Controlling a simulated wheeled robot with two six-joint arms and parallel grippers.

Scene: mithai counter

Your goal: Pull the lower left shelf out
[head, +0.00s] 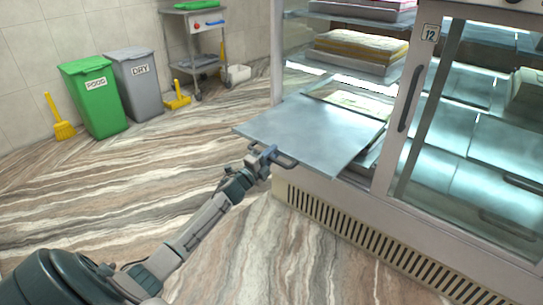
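The lower left shelf (310,128) is a flat grey metal sheet that sticks well out of the left side of the display cabinet. It is bare and looks level. Its dark bar handle (287,162) is on the front edge. My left gripper (267,153) is at the left part of this handle and appears shut on it; the fingertips are small and partly hidden. My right gripper is not in view.
The cabinet's sliding door (409,98) stands at right, with metal trays behind its glass. Higher shelves hold sweets slabs (360,47). A green bin (92,97), a grey bin (136,82) and a trolley (194,50) stand at the back left. The floor in front is clear.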

